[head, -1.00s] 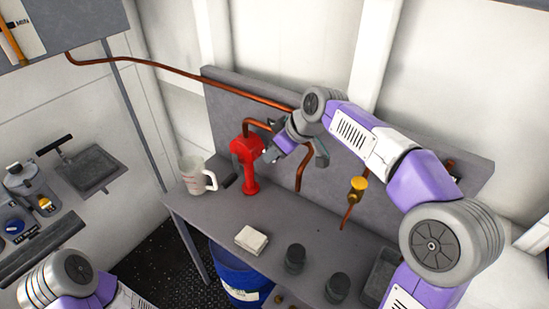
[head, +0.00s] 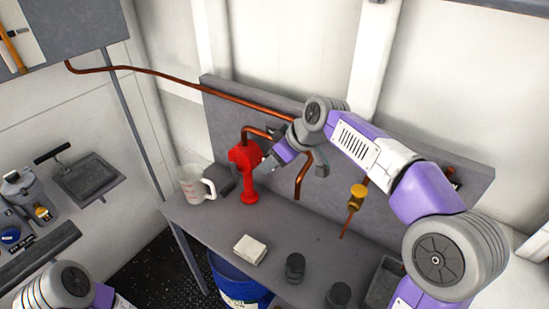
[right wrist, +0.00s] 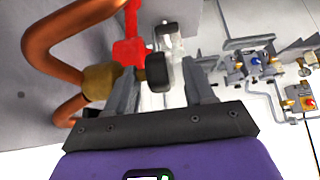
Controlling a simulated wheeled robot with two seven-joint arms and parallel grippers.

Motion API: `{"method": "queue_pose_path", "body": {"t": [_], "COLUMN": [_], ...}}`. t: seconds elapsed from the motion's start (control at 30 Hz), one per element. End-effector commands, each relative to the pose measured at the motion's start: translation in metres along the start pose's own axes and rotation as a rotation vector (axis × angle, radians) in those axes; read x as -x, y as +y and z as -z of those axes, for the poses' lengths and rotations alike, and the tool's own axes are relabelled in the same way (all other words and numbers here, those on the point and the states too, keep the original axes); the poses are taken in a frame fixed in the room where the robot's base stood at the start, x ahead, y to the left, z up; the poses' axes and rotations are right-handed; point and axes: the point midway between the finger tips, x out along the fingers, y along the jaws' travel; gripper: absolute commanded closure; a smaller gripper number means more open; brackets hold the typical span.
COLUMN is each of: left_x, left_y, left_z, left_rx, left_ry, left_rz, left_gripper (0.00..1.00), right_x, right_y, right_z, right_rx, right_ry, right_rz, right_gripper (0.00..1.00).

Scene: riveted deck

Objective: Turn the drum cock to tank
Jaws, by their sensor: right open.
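A red pump-like fitting (head: 244,172) stands upright on the bench with a copper pipe joined to it. In the right wrist view its red body (right wrist: 129,50) meets a brass collar (right wrist: 100,82). A yellow-topped valve (head: 358,192) sits on a copper pipe farther right. I cannot tell which of these is the drum cock. My right gripper (head: 294,166) is open just right of the red fitting. In the right wrist view a black knob (right wrist: 159,72) shows between its fingers; contact is unclear. My left gripper is out of view.
The bench (head: 215,222) holds a white jug (head: 192,184), a white block (head: 249,249), two dark jars (head: 295,266) and a grey tray (head: 383,285). A grey backboard (head: 224,110) with a copper pipe stands close behind. A blue drum (head: 232,285) is below.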

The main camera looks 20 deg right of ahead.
Motion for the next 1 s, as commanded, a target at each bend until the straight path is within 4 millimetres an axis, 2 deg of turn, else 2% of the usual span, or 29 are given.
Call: {"method": "queue_pose_path", "body": {"t": [0.13, 0.4, 0.5, 0.63, 1.0], "left_x": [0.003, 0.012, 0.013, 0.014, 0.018], "left_y": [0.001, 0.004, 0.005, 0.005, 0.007], "left_z": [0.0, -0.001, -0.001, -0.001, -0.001], "left_rx": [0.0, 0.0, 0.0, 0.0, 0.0], "left_ry": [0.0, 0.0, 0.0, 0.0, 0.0], "left_rz": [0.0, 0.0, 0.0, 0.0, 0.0], "left_gripper": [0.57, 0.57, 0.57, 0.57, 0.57], "right_x": [0.014, 0.06, 0.07, 0.076, 0.075], "right_y": [0.001, 0.001, 0.001, 0.0, 0.0], "right_z": [0.001, 0.002, 0.001, 0.0, 0.003], "right_rx": [0.0, -0.001, -0.001, -0.001, 0.001], "right_ry": [0.002, 0.004, 0.003, 0.001, -0.014], "right_rz": [-0.003, -0.003, -0.002, -0.001, 0.004], "right_gripper": [0.47, 0.47, 0.47, 0.47, 0.47]}}
